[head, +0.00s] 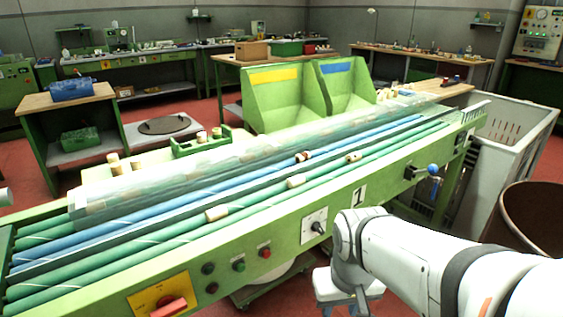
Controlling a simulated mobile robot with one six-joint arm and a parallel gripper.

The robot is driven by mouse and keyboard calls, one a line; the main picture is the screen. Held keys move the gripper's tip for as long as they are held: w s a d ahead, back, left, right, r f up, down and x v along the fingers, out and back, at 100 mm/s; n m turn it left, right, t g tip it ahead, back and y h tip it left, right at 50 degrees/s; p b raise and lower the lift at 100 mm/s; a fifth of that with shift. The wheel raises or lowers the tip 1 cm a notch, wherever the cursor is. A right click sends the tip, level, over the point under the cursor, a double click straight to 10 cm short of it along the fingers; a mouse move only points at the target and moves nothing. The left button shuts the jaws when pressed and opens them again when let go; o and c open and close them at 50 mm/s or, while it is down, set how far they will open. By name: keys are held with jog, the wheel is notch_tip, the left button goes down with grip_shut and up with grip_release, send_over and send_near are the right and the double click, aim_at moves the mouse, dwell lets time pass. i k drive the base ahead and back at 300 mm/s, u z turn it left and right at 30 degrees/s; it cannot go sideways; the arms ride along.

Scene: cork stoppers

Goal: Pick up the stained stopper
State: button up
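Several cork stoppers lie on the green and blue rollers of the long green machine. One stopper (303,157) near the middle of the rollers shows a dark brown patch and looks like the stained one. Another stopper (354,157), to its right, has a darkish end, too small to judge. Two plainer tan stoppers (295,182) and (217,213) lie nearer the front. My white arm reaches in from the lower right and bends down in front of the machine, away from the stoppers. My gripper's fingers do not show.
A clear cover (150,185) runs over the rear rollers. Behind it stand a green tray (202,143) with stoppers and two green bins with a yellow label (273,75) and a blue label (338,68). A grey crate (512,150) and brown drum (530,215) stand right.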

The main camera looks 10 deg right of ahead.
aim_at(304, 157)
jog(key=k, duration=1)
jog(key=z, duration=1.1)
jog(key=i, duration=2.1)
jog(key=u, duration=2.05)
